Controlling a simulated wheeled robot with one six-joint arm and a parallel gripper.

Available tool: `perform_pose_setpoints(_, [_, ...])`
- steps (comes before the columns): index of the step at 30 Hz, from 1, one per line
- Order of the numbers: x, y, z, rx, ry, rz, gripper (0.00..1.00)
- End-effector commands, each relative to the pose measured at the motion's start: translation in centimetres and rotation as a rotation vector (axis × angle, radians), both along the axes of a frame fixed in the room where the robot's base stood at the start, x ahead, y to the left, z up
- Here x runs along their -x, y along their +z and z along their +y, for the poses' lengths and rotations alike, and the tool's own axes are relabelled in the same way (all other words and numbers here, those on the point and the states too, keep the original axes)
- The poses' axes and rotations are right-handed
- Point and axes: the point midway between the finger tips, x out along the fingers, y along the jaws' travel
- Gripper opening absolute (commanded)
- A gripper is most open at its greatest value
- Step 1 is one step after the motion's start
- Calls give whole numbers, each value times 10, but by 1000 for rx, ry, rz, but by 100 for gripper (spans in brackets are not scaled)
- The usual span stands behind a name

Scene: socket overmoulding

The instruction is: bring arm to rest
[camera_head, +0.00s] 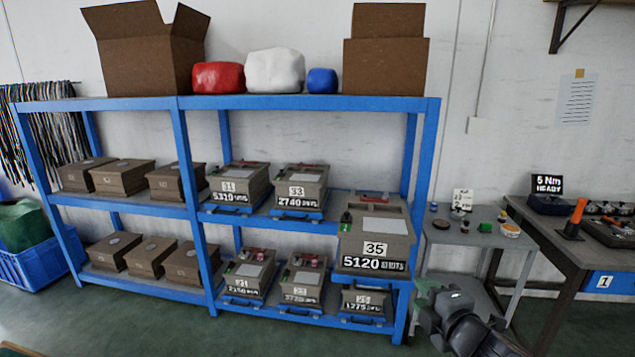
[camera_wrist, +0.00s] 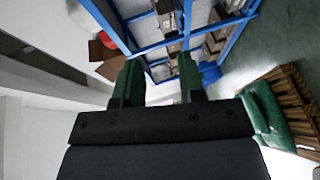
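My gripper (camera_wrist: 159,78) shows in the wrist view with its two green fingers apart. Nothing is between them; the shelf and wall show through the gap. In the head view my gripper (camera_head: 428,288) is at the lower right, in front of the rack's right end. It is tilted and partly hidden by my wrist, and it appears to hold nothing. No object of the task is named.
A blue rack (camera_head: 180,150) holds several grey and brown boxes. Box 35 (camera_head: 372,225) stands large at its right end, close to my arm. A grey side table (camera_head: 470,238) and a workbench (camera_head: 540,225) stand to the right. The floor (camera_head: 230,335) in front is clear.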

Motion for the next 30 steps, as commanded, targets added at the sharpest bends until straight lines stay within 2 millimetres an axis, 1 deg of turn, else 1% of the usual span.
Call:
perform_pose_setpoints(5, [0,0,-1,101,20,-24,36])
perform_pose_setpoints(11, [2,-2,2,292,81,-56,36])
perform_pose_setpoints(14, [3,-6,7,434,140,-75,36])
perform_pose_setpoints(17, [6,-11,12,617,223,-99,36])
perform_pose_setpoints(20, [11,-19,19,842,336,-136,36])
perform_pose_setpoints(23, [19,-28,28,1140,504,-199,36])
perform_pose_setpoints(26, [31,-41,40,1518,759,-320,36])
perform_pose_setpoints(27, [38,-47,45,1677,879,-387,36])
perform_pose_setpoints(29, [49,-55,50,1904,1074,-510,36])
perform_pose_setpoints(30, [56,-61,53,2049,1213,-607,36])
